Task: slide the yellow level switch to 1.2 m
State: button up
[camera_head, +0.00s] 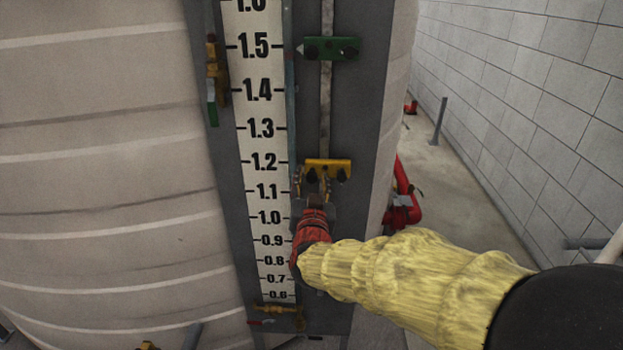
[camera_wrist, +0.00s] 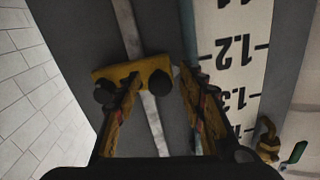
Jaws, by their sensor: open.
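The yellow level switch (camera_head: 328,166) sits on a vertical metal rail to the right of the white scale (camera_head: 262,140). Its left end is near the height of the 1.2 mark; the exact reading is hard to tell. It has two dark knobs on its face. My gripper (camera_head: 312,175) is open at the switch, coming from below. In the wrist view the yellow switch (camera_wrist: 128,72) appears upside down with the scale. One finger overlaps the switch between its knobs and the other is beyond its pointer end, so one knob lies between the fingers. Contact cannot be told.
A green level switch (camera_head: 330,49) is higher on the same rail, near 1.5. A brass valve with a green handle (camera_head: 212,85) is left of the scale, and another brass valve (camera_head: 278,309) is at its foot. Red pipework (camera_head: 403,205) stands behind at right.

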jog(key=s, duration=1.1)
